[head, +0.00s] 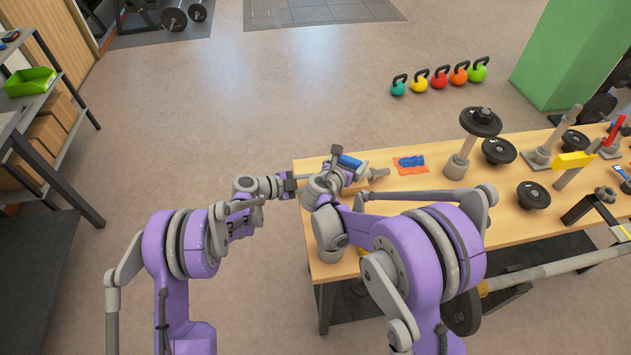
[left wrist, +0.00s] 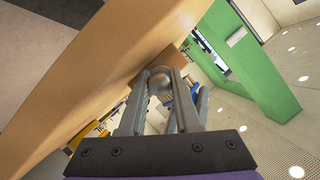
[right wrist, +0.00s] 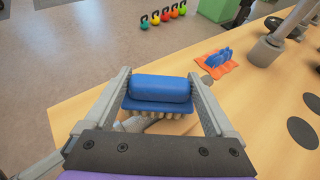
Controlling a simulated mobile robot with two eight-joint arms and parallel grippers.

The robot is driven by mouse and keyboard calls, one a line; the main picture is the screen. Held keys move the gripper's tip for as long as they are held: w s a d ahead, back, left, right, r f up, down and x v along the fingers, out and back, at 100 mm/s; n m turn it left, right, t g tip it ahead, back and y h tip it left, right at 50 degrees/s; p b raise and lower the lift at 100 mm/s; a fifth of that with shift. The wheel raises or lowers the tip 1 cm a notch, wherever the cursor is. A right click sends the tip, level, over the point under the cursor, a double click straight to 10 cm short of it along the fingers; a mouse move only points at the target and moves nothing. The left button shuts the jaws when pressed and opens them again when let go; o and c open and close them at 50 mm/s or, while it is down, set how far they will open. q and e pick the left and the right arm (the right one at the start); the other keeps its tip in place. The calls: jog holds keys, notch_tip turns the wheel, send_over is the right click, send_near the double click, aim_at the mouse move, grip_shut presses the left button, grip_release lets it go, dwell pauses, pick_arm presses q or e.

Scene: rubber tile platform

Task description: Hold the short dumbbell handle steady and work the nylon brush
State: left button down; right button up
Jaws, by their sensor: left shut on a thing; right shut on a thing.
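The blue nylon brush (head: 350,161) is held in my right gripper (head: 341,163). In the right wrist view the brush (right wrist: 160,90) lies crosswise between the two fingers, its pale bristles facing down over a grey bar. The bar appears to be the short dumbbell handle; its grey end (head: 379,173) sticks out to the right of my right gripper in the head view. My left gripper (head: 290,187) is at the table's left edge. In the left wrist view its fingers are shut on the rounded grey end of the handle (left wrist: 160,83). Most of the handle is hidden, and I cannot tell whether the bristles touch it.
An orange cloth with a blue item (head: 411,163) lies on the wooden table (head: 430,184) just right of the handle. Farther right stand a post with a black plate (head: 480,122) and loose black plates (head: 533,195). Several kettlebells (head: 440,78) stand on the floor beyond.

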jog(key=shift+s+f, duration=0.1)
jog(key=shift+f, duration=0.75)
jog(key=shift+d, duration=0.15)
jog(key=shift+d, duration=0.85)
jog(key=shift+a+f, duration=0.15)
jog(key=shift+a, duration=0.9)
jog(key=shift+d, duration=0.15)
jog(key=shift+d, duration=0.9)
jog(key=shift+a, duration=0.1)
